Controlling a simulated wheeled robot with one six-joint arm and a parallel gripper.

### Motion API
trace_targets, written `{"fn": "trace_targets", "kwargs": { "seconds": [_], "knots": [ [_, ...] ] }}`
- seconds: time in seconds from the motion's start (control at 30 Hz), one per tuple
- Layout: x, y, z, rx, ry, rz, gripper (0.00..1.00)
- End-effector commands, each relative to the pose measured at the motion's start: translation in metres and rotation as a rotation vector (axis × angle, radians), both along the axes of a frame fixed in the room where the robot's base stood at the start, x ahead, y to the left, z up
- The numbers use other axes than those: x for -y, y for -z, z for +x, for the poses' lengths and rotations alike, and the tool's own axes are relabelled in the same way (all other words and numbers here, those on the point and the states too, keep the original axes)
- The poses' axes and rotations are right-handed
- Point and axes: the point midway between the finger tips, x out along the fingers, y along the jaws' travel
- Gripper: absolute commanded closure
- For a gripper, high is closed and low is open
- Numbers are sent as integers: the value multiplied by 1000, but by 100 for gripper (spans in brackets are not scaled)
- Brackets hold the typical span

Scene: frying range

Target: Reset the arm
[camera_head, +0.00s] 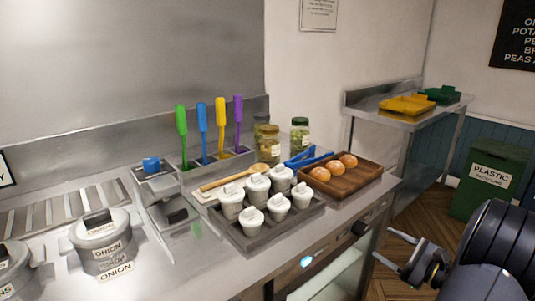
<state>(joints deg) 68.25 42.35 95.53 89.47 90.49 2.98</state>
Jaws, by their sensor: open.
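My gripper (398,254) is at the lower right, in front of the counter's front edge and over the wooden floor. Its two thin fingers are spread apart with nothing between them. My dark arm reaches in from the right edge. No object touches the gripper in this view.
The steel counter (195,270) holds a tray of lidded white pots (251,221), a wooden tray (345,183) with buns, jars (299,136), colored-handled utensils (202,130) and an onion pot (102,241). A green plastic bin (489,180) stands at right. Floor between is clear.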

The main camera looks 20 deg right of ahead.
Motion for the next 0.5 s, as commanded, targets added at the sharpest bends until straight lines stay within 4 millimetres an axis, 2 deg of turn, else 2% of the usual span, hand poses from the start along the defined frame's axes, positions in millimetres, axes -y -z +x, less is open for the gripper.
{"fn": "trace_targets", "kwargs": {
  "seconds": [0.1, 0.3, 0.5],
  "knots": [
    [-11, 0, 23, 0, -6, 0, 41],
    [-23, 0, 53, 0, -4, 0, 41],
    [-29, 0, 68, 1, -1, -3, 41]
  ]
}}
